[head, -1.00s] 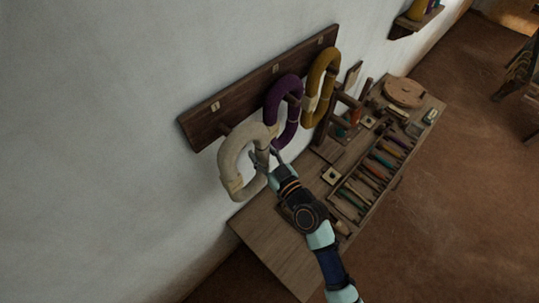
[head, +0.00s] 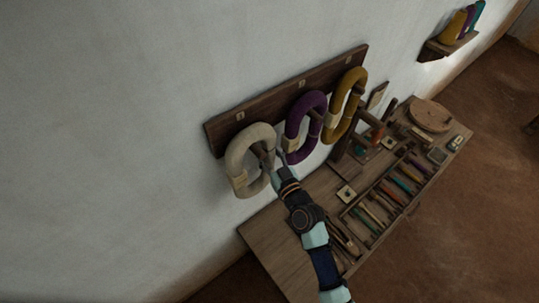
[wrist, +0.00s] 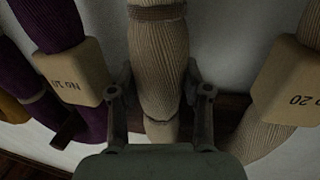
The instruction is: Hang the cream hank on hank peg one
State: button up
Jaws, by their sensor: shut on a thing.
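The cream hank (head: 236,160) is an oval loop with a pale band, close in front of the left end of the dark peg board (head: 222,134). My gripper (head: 275,163) is shut on its right side. In the wrist view the gripped cream strand (wrist: 158,60) runs between my two fingers (wrist: 160,105), and its other side with a "No 20" label (wrist: 290,90) is at the right. A brown, peg-like shape (head: 262,151) shows inside the loop. I cannot tell clearly whether the loop is around hank peg one; the peg's root is hidden by the hank.
A purple hank (head: 292,132) hangs close on the right of the cream one, then a mustard hank (head: 337,105). Below is a wooden bench (head: 262,236) with a compartment tray (head: 347,217) and a round wooden disc (head: 430,114). Wall left of the board is bare.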

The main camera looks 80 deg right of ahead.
jog(key=shift+f, duration=0.45)
jog(key=o, duration=1.1)
jog(key=shift+s, duration=0.1)
jog(key=shift+o, duration=1.3)
jog(key=shift+r, duration=0.1)
jog(key=v, duration=1.2)
